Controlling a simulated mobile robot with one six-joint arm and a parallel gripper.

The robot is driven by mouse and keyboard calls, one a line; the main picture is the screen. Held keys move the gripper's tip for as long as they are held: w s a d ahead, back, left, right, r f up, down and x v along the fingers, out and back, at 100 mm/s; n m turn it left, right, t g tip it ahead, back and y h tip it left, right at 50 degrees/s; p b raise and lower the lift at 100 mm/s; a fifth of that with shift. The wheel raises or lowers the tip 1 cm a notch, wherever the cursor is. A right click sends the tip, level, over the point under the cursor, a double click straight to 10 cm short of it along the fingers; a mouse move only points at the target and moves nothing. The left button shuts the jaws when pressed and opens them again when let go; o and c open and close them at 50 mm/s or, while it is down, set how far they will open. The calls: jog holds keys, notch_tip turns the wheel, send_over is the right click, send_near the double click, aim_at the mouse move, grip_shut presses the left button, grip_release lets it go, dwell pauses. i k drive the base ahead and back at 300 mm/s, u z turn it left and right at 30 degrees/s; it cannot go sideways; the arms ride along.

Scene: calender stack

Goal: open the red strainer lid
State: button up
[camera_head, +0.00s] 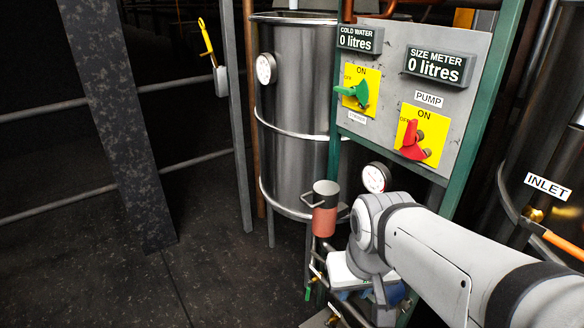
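A small cylinder, red below (325,222) and dark grey above (326,190), stands upright in front of the steel tank; I take it to be the strainer. A bent handle (309,200) sticks out on its left. I cannot tell whether its grey top is a separate lid. My arm comes in from the lower right, and its wrist is just right of the red cylinder. My gripper (379,292) seems to point down below the wrist. Its fingers are not clear, and I see nothing held in it.
A steel tank (295,100) with a gauge stands behind. A grey panel (385,75) carries a green lever (355,92), a red lever (412,140) and two "0 litres" displays. Another gauge (375,177) is near my wrist. Pipes lie below; the floor at left is clear.

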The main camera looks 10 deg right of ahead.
aim_at(326, 193)
jog(key=i, duration=0.35)
jog(key=z, duration=0.05)
jog(key=k, duration=1.2)
jog(key=u, duration=0.65)
jog(key=i, duration=1)
jog(key=u, duration=0.2)
